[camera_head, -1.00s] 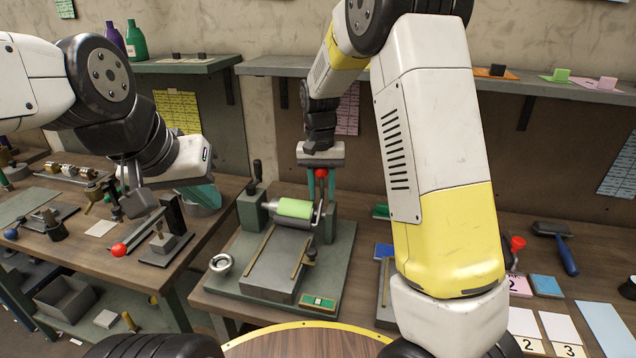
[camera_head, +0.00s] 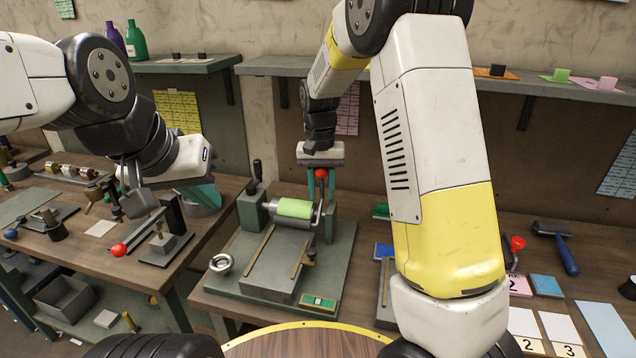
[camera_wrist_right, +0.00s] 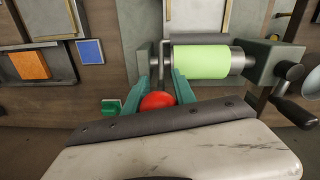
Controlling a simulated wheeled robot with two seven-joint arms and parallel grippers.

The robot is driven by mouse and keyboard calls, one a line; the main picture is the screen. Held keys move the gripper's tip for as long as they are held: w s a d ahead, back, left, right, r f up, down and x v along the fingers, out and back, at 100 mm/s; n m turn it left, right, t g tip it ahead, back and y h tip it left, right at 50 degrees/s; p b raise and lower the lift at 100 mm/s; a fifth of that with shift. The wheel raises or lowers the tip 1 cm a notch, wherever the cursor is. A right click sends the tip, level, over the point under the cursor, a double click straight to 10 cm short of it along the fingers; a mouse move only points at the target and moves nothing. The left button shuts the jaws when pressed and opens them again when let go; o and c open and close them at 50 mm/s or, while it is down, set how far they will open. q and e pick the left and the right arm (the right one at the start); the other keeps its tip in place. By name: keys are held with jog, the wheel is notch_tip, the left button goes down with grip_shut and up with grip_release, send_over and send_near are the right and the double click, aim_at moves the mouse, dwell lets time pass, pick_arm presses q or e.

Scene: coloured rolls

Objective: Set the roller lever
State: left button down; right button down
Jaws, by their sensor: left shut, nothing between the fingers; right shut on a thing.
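The roller machine has a light green roller (camera_head: 295,208) mounted between grey-green posts on its base plate (camera_head: 335,270). A lever with a red knob (camera_head: 321,173) stands at the roller's right end. My right gripper (camera_head: 321,186) reaches down from above, shut on the red knob, with a teal finger on each side. In the right wrist view the red knob (camera_wrist_right: 157,101) sits between the fingers, beside the end of the green roller (camera_wrist_right: 201,62). My left gripper (camera_head: 207,196) is shut and empty over the left bench, away from the machine; its fingertips are partly hard to make out.
A black-handled crank (camera_head: 257,172) rises at the machine's left and a handwheel (camera_head: 221,263) sits on its front left. A red-ball lever fixture (camera_head: 119,249) stands on the left bench. My right forearm hides part of the bench right of the machine. A blue-handled tool (camera_head: 567,255) lies at right.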

dwell(0.3)
jog(key=shift+w+r+g+y, duration=0.1)
jog(key=shift+w+g+y, duration=0.2)
jog(key=shift+g, duration=0.4)
